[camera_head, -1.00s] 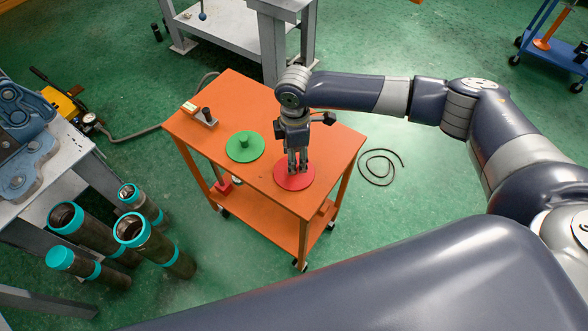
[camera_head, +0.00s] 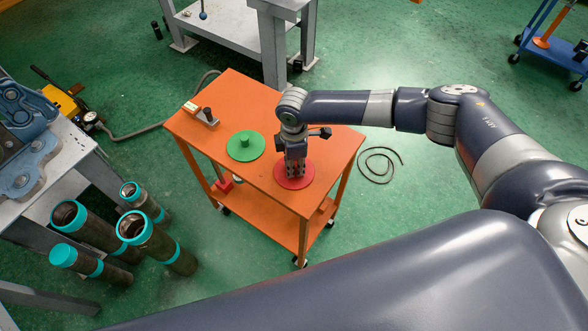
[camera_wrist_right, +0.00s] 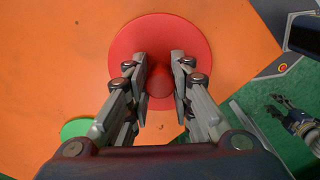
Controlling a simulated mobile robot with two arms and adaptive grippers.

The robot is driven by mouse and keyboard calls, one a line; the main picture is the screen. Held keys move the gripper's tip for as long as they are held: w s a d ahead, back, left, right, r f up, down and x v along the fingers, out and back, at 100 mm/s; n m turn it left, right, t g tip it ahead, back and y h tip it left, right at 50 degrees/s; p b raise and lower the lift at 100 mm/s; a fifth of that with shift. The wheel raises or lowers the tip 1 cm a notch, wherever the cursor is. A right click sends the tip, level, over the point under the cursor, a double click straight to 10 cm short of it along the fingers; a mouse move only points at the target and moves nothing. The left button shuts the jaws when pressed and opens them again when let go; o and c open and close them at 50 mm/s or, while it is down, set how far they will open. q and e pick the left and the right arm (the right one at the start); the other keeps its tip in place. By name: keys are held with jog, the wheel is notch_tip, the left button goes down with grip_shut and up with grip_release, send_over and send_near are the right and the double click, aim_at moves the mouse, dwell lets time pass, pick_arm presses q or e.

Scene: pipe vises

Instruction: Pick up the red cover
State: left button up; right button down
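The red cover (camera_head: 293,184) is a flat round disc lying on the orange cart's top (camera_head: 216,95). In the right wrist view the red cover (camera_wrist_right: 137,38) has a raised red knob (camera_wrist_right: 160,81) at its middle. My right gripper (camera_head: 295,173) points down over the cover. In the wrist view my right gripper (camera_wrist_right: 160,75) is open, with one finger on each side of the knob and a small gap. The fingers hide part of the cover; I cannot tell how high the tips are above it. My left gripper is not in view.
A green cover (camera_head: 246,146) with a knob lies left of the red one. A small tool (camera_head: 201,113) sits at the cart's left. Several pipes with teal ends (camera_head: 147,240) stand on the floor at left. A coiled hose (camera_head: 379,165) lies right of the cart.

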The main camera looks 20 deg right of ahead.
dwell(0.3)
jog(key=shift+r, duration=0.6)
notch_tip(320, 180, up, 2)
jog(key=shift+r+b, duration=0.2)
jog(key=shift+b, duration=0.55)
jog(key=s+a+r+b, duration=0.1)
jog(key=s+a, duration=0.3)
jog(key=s, duration=0.3)
jog(key=s+a+r+b, duration=0.1)
jog(key=s+a, duration=0.2)
jog(key=s, duration=0.4)
jog(key=d+r+m, duration=1.1)
jog(key=r+m, duration=0.4)
jog(key=m, duration=0.1)
jog(key=shift+m, duration=0.3)
